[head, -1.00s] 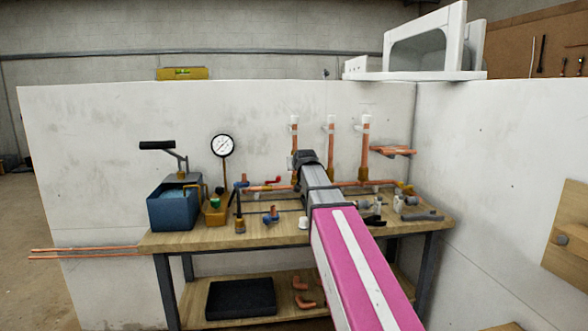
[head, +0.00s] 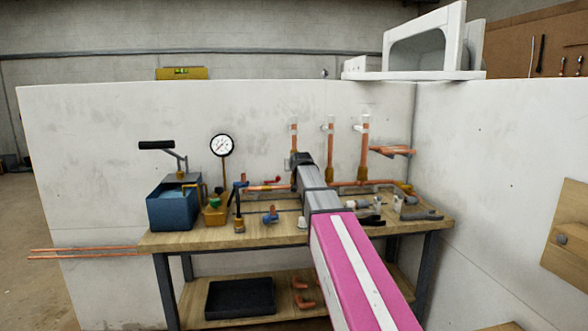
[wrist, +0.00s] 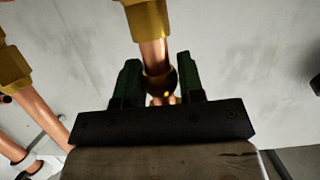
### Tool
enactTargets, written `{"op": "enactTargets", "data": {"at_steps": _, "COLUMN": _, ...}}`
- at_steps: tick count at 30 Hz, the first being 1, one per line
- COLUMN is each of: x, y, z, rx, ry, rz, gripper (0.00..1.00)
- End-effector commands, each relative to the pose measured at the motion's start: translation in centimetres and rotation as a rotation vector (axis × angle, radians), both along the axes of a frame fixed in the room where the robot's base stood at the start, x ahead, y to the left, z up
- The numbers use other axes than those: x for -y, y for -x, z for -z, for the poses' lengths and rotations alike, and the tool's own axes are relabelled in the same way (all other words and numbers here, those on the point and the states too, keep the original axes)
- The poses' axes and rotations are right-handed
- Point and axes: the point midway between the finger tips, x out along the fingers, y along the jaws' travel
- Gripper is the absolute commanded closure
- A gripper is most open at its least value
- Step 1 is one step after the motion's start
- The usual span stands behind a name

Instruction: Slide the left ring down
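Three upright copper pipes stand against the white panel; the left pipe (head: 294,134) has its lower part hidden behind my gripper (head: 303,160) in the head view. In the wrist view the left pipe (wrist: 153,52) runs between the two dark green fingers of my gripper (wrist: 157,76). A dark-edged, copper-coloured ring (wrist: 157,82) sits around the pipe between the fingers. I cannot tell whether the fingers touch it. A brass nut (wrist: 148,20) on the same pipe shows beyond the fingertips.
The middle pipe (head: 330,145) and right pipe (head: 364,145) stand close by to the right. The workbench (head: 200,240) holds a blue pump box (head: 172,207), a gauge (head: 221,146) and loose fittings. A side panel (head: 490,170) bounds the right.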

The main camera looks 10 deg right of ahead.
Motion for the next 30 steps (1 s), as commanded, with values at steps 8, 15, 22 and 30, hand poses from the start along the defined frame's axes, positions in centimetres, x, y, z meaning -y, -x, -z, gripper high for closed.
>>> {"op": "enactTargets", "data": {"at_steps": 8, "x": 0.0, "y": 0.0, "z": 0.1, "rx": 0.000, "ry": 0.000, "rz": 0.000, "gripper": 0.83}}
{"op": "enactTargets", "data": {"at_steps": 15, "x": 0.0, "y": 0.0, "z": 1.0, "rx": -0.001, "ry": 0.000, "rz": 0.000, "gripper": 0.83}}
{"op": "enactTargets", "data": {"at_steps": 22, "x": 0.0, "y": 0.0, "z": 2.3, "rx": -0.001, "ry": 0.000, "rz": 0.000, "gripper": 0.83}}
{"op": "enactTargets", "data": {"at_steps": 30, "x": 0.0, "y": 0.0, "z": 2.5, "rx": 0.000, "ry": 0.000, "rz": 0.000, "gripper": 0.38}}
